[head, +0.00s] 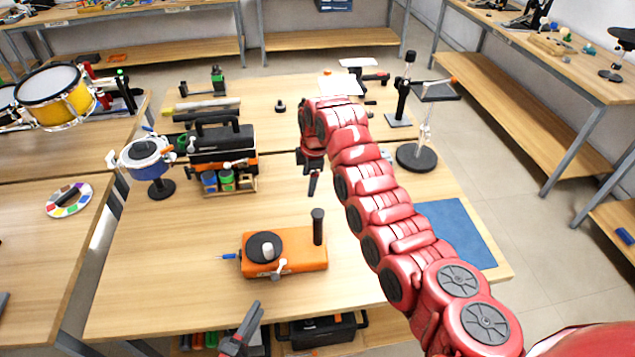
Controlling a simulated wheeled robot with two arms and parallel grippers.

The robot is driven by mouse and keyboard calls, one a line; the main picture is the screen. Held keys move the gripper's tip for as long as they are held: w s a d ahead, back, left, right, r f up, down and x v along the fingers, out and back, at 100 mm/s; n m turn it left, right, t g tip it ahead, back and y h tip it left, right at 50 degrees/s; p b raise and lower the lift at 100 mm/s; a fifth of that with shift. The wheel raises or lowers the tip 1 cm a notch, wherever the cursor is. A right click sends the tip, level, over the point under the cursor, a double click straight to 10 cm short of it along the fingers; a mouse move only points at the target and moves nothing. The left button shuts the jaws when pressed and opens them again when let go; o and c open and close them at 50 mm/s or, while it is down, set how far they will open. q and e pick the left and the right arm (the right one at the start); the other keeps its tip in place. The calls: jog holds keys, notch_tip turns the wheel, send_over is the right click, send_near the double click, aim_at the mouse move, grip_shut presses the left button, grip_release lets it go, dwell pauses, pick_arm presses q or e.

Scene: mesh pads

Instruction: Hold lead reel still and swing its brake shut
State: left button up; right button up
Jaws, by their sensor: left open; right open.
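The reel (262,241) is a black disc with a pale hub on an orange block (300,243) at the front middle of the table. A blue-tipped thin piece sticks out of its left side. A small silver lever, which looks like the brake (281,267), sits at the block's front edge; I cannot tell its exact setting. A black post (318,228) stands on the block's right end. My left gripper (248,318) is open and empty, in front of the block. My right gripper (314,184) is open and empty, pointing down behind the block, apart from it.
A black toolbox with colored jars (222,150) stands behind left, near a blue-banded drum on a stand (146,158). A blue mat (452,234) lies to the right, beyond my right arm. The tabletop left of the block is clear.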

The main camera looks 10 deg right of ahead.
notch_tip(320, 180, up, 2)
jog(key=n+g, duration=0.1)
jog(key=g, duration=0.1)
send_over(318, 225)
jog(key=w, duration=0.2)
jog(key=h, duration=0.1)
jog(key=f, duration=1.6)
jog(key=shift+s+f, duration=0.2)
jog(key=shift+f, duration=0.2)
grip_shut()
jog(key=shift+c, duration=2.3)
grip_release()
grip_shut()
